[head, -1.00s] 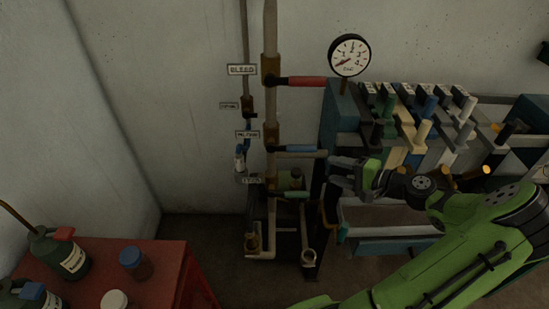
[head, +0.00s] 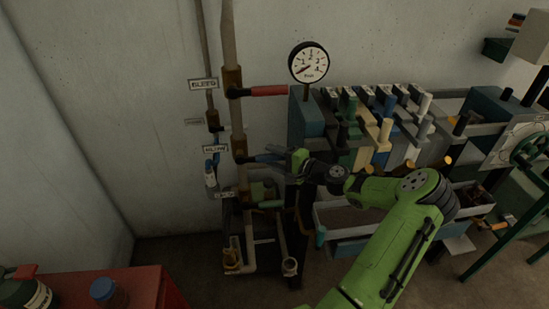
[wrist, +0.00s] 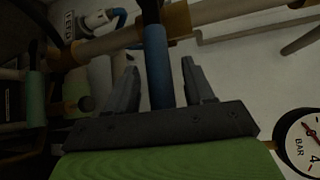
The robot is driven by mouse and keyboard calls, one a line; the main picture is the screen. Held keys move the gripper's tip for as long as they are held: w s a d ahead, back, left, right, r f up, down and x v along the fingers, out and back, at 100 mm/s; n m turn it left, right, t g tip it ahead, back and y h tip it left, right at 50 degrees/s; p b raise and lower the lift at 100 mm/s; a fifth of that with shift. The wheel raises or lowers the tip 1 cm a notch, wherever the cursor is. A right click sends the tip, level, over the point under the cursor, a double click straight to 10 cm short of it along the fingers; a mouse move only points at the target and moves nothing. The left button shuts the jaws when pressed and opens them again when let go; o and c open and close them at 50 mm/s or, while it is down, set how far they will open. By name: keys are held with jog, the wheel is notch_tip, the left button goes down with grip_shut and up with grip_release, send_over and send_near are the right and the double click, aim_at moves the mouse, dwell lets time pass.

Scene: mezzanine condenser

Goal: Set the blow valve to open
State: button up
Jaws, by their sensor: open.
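The blue-handled lever (head: 262,158) sticks out to the right from the vertical pipe, beside the middle label (head: 215,149), which seems to read BLOW. It lies about level, across the pipe. In the wrist view the blue handle (wrist: 158,65) stands between my two fingers, with a gap on each side. My gripper (wrist: 159,82) is open around the handle and not clamped on it. In the head view my gripper (head: 284,157) covers the handle's outer end.
A red lever (head: 269,90) sits above and a green lever (head: 266,204) below on the same pipe. A pressure gauge (head: 309,62) and a rack of coloured blocks (head: 352,135) stand close to the right. A red cabinet (head: 135,288) is at the lower left.

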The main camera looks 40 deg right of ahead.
jog(key=shift+c, duration=0.5)
grip_shut()
